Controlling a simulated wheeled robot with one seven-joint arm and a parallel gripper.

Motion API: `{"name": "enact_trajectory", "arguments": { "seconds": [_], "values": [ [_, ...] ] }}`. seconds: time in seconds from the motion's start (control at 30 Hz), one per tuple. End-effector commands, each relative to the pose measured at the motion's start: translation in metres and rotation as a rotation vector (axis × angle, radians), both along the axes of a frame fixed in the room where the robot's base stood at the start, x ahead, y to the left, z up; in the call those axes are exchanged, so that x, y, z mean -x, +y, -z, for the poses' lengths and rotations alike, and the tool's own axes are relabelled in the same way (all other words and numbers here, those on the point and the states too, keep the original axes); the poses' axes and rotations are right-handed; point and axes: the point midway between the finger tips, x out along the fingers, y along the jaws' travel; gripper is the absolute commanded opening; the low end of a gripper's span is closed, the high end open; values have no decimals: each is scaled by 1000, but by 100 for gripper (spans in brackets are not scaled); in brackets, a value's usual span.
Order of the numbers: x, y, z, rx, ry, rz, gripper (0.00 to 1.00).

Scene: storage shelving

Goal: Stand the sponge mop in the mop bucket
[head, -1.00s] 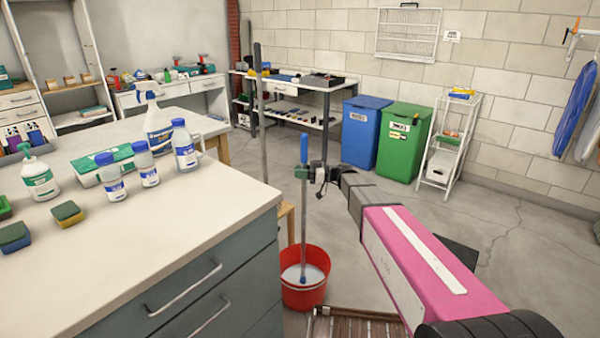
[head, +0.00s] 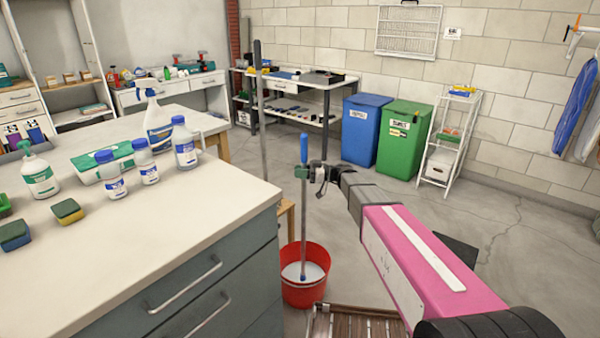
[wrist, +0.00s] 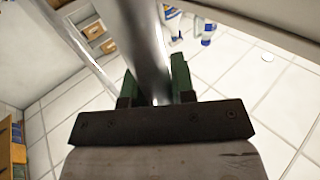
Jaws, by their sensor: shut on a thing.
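The sponge mop (head: 303,215) has a thin grey pole with a blue grip at its top. It stands close to upright, and its lower end is inside the red mop bucket (head: 304,293) on the floor. Pale contents show in the bucket; the mop's sponge cannot be made out, and whether it touches the bottom cannot be told. My gripper (head: 305,173) is shut on the pole just below the blue grip. In the wrist view the pole (wrist: 143,35) runs between the green fingers of my gripper (wrist: 157,85).
A counter with drawers (head: 240,203) stands left of the bucket, with bottles and sponges on it. A second grey pole (head: 261,105) stands behind the counter. Open floor (head: 500,240) extends to the right.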

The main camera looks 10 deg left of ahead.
Motion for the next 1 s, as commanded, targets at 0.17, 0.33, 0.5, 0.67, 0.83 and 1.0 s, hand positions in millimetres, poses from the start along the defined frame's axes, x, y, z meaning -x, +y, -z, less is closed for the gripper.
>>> {"name": "enact_trajectory", "arguments": {
  "seconds": [0.17, 0.33, 0.5, 0.67, 0.83, 1.0],
  "values": [
    [0, 0, 0, -1, 0, 0, 53],
    [0, 0, 0, 0, 0, 0, 54],
    [0, -3, 0, 1, 0, 0, 54],
    [-3, -20, 1, 1, 0, 3, 54],
    [-8, -52, 3, 0, 0, 3, 54],
    [-13, -81, 4, -1, 0, 2, 54]
  ]
}}
